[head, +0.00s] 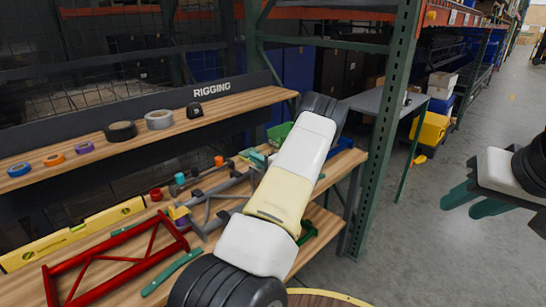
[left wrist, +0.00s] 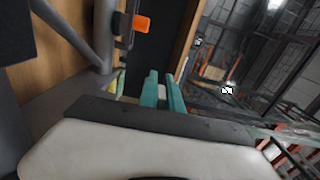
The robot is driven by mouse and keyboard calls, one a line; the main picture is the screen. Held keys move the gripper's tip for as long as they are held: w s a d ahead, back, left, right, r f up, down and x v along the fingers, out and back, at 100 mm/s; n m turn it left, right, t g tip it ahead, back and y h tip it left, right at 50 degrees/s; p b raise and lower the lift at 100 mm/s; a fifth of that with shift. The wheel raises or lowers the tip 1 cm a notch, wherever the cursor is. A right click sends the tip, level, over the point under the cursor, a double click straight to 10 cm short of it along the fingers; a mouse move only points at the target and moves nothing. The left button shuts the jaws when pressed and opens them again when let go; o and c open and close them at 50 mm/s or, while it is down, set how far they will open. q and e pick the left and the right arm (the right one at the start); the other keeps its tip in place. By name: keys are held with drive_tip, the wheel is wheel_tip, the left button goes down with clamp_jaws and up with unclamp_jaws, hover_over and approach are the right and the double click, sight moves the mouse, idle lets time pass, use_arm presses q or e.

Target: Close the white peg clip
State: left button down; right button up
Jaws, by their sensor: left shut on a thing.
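In the left wrist view, the teal fingers of my left gripper (left wrist: 163,92) are close together, with a small pale piece (left wrist: 161,92) between them. It fits the white peg clip, but it is too small to make out its shape.
The lower wooden shelf (head: 200,262) holds a red frame (head: 115,262), a yellow level (head: 75,236) and grey tubing (head: 228,190). Tape rolls lie on the upper shelf (head: 230,103). A green rack post (head: 385,130) stands right of my arm. The aisle floor (head: 430,260) is clear.

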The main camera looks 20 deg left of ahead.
use_arm(q)
drive_tip(key=m, duration=0.1)
drive_tip(key=w+m, duration=0.1)
drive_tip(key=m, duration=0.1)
drive_tip(key=w+d+m, duration=0.1)
drive_tip(key=shift+r+m, duration=0.25)
drive_tip(key=shift+m, duration=0.05)
drive_tip(key=shift+w+d+f+m, duration=0.45)
drive_tip(key=shift+w+m, duration=0.35)
drive_tip(key=shift+m, duration=1.45)
drive_tip(key=shift+w+d+f+m, duration=0.2)
drive_tip(key=shift+w+f+m, duration=0.5)
drive_tip(key=shift+m, duration=1.6)
drive_tip(key=shift+w+d+f+m, duration=0.35)
drive_tip(key=shift+w+m, duration=0.6)
drive_tip(key=shift+m, duration=1.3)
drive_tip(key=shift+f, duration=0.1)
drive_tip(key=c, duration=1.5)
unclamp_jaws()
drive_tip(key=v, duration=0.7)
drive_tip(key=shift+s+d, duration=0.15)
drive_tip(key=shift+d, duration=0.25)
